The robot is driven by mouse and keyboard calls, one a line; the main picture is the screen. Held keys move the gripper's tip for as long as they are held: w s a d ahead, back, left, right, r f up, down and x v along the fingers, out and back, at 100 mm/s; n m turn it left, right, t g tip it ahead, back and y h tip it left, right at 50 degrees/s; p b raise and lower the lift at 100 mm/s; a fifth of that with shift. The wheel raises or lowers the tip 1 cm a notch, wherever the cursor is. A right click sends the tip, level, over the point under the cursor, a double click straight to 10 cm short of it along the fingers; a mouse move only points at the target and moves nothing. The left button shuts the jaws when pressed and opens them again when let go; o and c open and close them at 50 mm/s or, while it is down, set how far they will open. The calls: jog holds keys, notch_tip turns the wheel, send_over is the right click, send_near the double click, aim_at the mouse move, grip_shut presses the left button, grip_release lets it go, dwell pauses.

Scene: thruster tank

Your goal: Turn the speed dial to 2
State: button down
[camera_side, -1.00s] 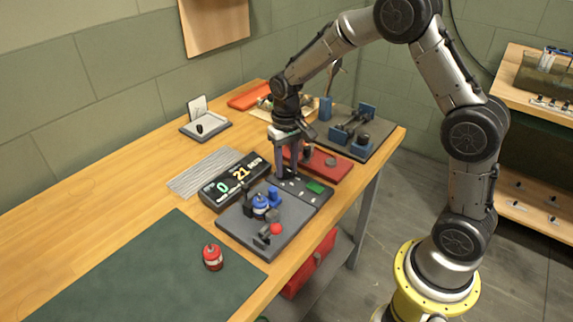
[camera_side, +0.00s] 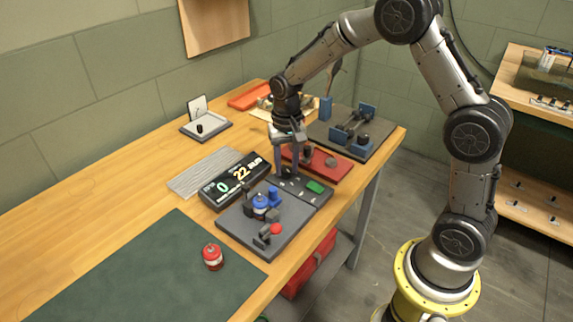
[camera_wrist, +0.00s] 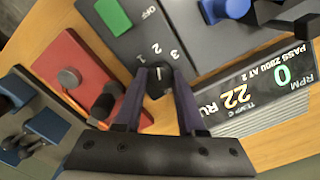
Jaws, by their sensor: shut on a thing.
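The speed dial (camera_wrist: 158,84) is a dark round knob on a dark grey control panel (camera_wrist: 125,48), beside the printed marks 1, 2 and 3. My gripper (camera_wrist: 159,74) points down and is shut on the dial, one finger on each side. In the side view my gripper (camera_side: 287,174) stands at the panel's back end and mostly hides the dial. The display (camera_side: 235,181) shows 0 RPM and 22, and in the wrist view the display (camera_wrist: 262,85) also carries "PASS 2000 AT 2".
A green button (camera_side: 315,187) sits on the panel. The thruster rig with a blue can (camera_side: 260,203) and a red knob (camera_side: 276,229) stands in front. A red tray (camera_side: 330,168) lies close behind the gripper. A red can (camera_side: 212,257) stands on the green mat (camera_side: 140,275).

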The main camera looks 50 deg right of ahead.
aim_at(286, 169)
jog(key=shift+r, duration=0.1)
jog(key=c, duration=0.5)
grip_release()
notch_tip(286, 169, up, 14)
